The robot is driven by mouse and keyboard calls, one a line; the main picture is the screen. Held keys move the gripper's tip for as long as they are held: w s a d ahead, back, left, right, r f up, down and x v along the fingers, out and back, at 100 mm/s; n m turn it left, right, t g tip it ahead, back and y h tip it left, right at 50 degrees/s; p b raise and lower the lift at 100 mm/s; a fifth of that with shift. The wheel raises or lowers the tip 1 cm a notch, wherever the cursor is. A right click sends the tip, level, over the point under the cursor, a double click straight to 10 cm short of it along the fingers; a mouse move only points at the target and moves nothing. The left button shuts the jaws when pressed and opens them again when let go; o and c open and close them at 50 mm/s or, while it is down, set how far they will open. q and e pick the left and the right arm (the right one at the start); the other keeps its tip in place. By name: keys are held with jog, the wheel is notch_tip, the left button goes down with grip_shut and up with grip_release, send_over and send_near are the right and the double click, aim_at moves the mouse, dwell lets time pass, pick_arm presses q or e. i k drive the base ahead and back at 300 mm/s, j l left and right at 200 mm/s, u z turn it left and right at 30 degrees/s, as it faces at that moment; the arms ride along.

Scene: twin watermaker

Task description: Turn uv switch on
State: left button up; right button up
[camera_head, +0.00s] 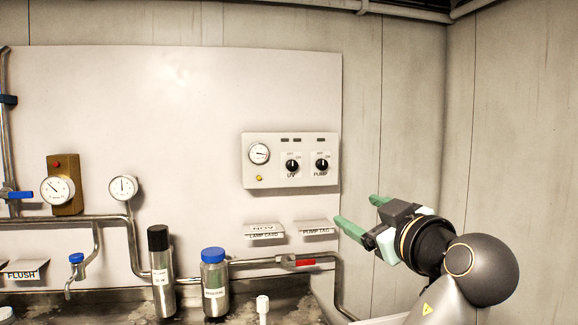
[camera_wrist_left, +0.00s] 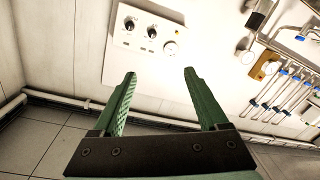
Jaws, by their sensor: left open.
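The UV switch (camera_head: 292,166) is a round black knob with a light pointer mark, on a pale control box (camera_head: 250,178) on the wall panel. Which setting it points to is too small to tell. The similar PUMP knob (camera_head: 322,165) is right of it. In the left wrist view, turned over, the UV switch (camera_wrist_left: 152,33) lies between the PUMP knob (camera_wrist_left: 128,23) and a gauge (camera_wrist_left: 169,47). My left gripper (camera_head: 357,211), with green fingers, is open and empty, below and right of the box, touching nothing. The left wrist view shows its spread fingers (camera_wrist_left: 159,73). My right gripper is not in view.
Below the box are the lamp card holder (camera_head: 264,231) and pump tag holder (camera_head: 315,228). A red-handled valve (camera_head: 302,262) sits on the pipe below. A blue-capped bottle (camera_head: 214,283) and a black-capped cylinder (camera_head: 161,272) stand left. The space before the box looks clear.

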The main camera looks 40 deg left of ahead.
aim_at(291, 165)
jog(key=i+j, duration=0.2)
jog(key=j, duration=0.15)
jog(key=i+j, duration=0.15)
jog(key=j, duration=0.15)
jog(key=i+j, duration=0.2)
jog(key=j, duration=0.15)
jog(key=i+j, duration=0.2)
jog(key=j, duration=0.1)
